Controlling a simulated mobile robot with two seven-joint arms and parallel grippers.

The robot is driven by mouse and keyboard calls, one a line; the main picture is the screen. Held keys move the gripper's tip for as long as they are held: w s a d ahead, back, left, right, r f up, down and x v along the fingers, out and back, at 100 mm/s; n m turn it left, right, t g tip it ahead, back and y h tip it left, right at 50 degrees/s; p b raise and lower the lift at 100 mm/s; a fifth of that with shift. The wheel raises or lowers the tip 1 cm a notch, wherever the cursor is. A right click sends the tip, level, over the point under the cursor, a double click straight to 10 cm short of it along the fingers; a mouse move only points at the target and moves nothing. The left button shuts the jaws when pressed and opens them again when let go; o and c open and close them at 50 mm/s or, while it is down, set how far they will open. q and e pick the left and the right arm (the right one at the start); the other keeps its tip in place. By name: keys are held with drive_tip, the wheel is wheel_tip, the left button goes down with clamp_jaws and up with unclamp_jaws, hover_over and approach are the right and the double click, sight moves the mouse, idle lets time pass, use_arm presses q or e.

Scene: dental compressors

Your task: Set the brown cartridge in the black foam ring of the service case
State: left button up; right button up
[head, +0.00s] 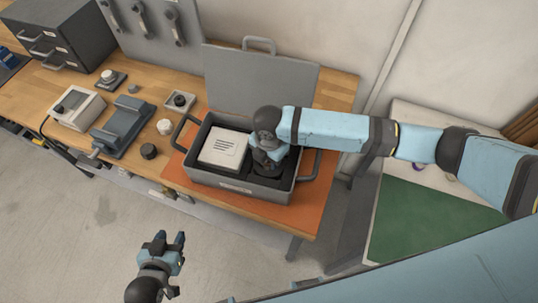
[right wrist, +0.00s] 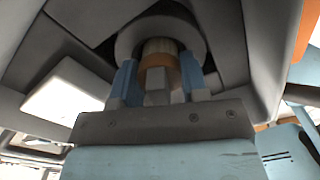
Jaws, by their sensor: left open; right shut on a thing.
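The grey service case (head: 213,180) sits open on an orange mat, its lid up behind. My right gripper (right wrist: 158,82) points down into the right part of the case. In the right wrist view its blue fingers are shut on the brown cartridge (right wrist: 160,62). The cartridge's far end is at the round opening of the dark foam ring (right wrist: 127,40); how deep it sits I cannot tell. In the head view my right arm hides the cartridge and most of the ring. My left gripper (head: 170,241) is open and empty over the floor, in front of the bench.
A white slotted block (head: 222,148) fills the case's left part. The case's raised handles and upright lid (head: 262,82) flank my right arm. Left on the bench are a grey vise-like fixture (head: 122,124), a black knob (head: 149,151) and a white-and-grey box (head: 76,107).

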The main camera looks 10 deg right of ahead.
drive_tip(key=o, duration=0.6)
drive_tip(key=shift+o, duration=0.2)
wheel_tip(320, 180, up, 3)
drive_tip(key=p, duration=0.3)
drive_tip(key=shift+r, duration=0.2)
drive_tip(key=shift+r+p, duration=0.75)
drive_tip(key=shift+r, duration=3.05)
